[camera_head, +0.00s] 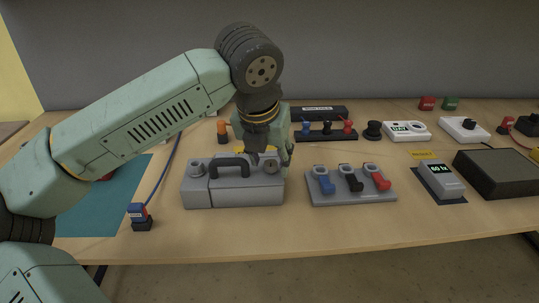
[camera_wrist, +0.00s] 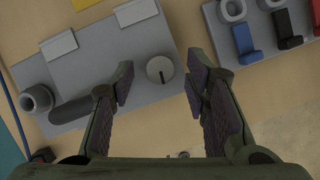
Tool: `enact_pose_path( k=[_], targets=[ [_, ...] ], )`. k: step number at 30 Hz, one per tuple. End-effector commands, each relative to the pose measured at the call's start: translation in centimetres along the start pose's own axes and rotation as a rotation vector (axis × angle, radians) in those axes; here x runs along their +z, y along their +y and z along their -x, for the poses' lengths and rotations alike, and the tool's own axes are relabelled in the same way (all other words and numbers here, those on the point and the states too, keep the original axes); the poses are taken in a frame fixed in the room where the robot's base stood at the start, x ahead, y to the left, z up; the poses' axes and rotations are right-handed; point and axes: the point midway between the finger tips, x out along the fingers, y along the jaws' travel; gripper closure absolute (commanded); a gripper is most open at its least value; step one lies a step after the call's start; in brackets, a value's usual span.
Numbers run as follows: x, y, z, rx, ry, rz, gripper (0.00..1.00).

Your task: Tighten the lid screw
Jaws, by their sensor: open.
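A grey box (camera_head: 233,194) with a black handle (camera_head: 229,162) on its lid stands left of centre on the table. A round slotted lid screw (camera_wrist: 160,69) shows on the lid in the wrist view. My gripper (camera_head: 271,156) is over the right end of the box in the head view and points down. In the wrist view my gripper (camera_wrist: 160,78) is open, with one finger on each side of the screw. Both fingers are apart from the screw in the picture. I cannot tell the exact height of the fingertips above the lid.
A grey tray (camera_head: 350,198) with blue, black and red connectors lies right of the box. A blue connector (camera_head: 139,217) on a cable stands at the front left by a teal mat (camera_head: 88,222). A meter (camera_head: 440,180) and a dark block (camera_head: 495,175) are farther right.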

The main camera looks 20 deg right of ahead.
Motion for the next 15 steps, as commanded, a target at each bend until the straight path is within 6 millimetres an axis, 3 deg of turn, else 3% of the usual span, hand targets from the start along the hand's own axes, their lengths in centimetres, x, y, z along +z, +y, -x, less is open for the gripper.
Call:
enact_pose_path(
  k=[8,15],
  targets=[
    [0.00,-0.03,-0.17,-0.001,0.000,0.000,0.57],
    [0.00,-0.03,-0.15,-0.001,0.000,0.000,0.73]
  ],
)
